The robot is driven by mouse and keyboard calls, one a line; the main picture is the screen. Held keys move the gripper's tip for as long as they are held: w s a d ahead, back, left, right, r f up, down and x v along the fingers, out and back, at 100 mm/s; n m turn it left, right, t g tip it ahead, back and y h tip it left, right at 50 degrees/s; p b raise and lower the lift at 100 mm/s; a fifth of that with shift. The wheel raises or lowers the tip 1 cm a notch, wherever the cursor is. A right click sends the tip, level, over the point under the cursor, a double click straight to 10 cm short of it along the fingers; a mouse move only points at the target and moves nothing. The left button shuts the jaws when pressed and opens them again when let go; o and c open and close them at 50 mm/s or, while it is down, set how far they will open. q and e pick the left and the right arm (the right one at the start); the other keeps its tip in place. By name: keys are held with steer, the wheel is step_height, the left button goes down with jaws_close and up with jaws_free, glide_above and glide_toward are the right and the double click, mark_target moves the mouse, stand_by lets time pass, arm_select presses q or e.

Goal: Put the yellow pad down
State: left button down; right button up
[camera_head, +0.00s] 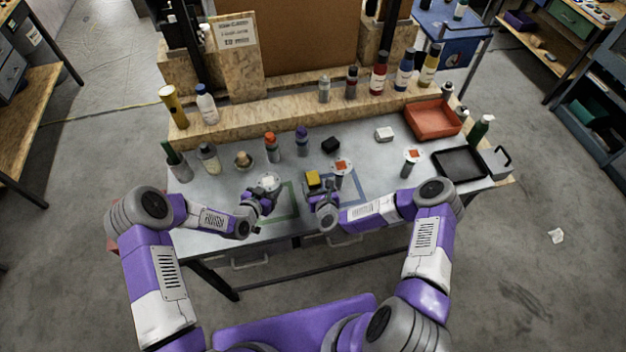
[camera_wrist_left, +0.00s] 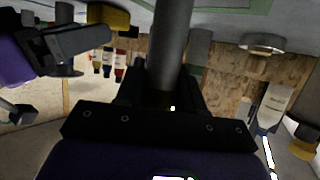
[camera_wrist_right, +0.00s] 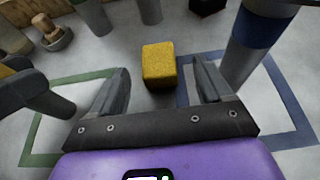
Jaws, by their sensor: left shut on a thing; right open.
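The yellow pad (camera_head: 312,179) is a small block on the grey table, between the green outline (camera_head: 292,214) and the blue outline (camera_head: 384,187). In the right wrist view the pad (camera_wrist_right: 158,66) lies just beyond and between the fingertips, apart from both fingers. My right gripper (camera_head: 320,196) is open and empty. My left gripper (camera_head: 262,199) is shut on a grey cylinder, which shows in the left wrist view (camera_wrist_left: 172,45). The cylinder's lower part is hidden by the gripper in the head view.
Discs with orange squares stand on posts at the right, one (camera_head: 341,166) close to the pad and another (camera_head: 413,155) further off. A black block (camera_head: 331,145) and several bottles stand behind. A red tray (camera_head: 433,119) and a black tray (camera_head: 459,163) are at the right.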

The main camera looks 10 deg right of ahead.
mark_target(312, 176)
steer(key=shift+a+x, duration=0.2)
steer(key=shift+x, duration=2.55)
steer(key=shift+r, duration=0.2)
steer(key=shift+c, duration=0.4)
steer(key=shift+r, duration=0.1)
steer(key=c, duration=1.1)
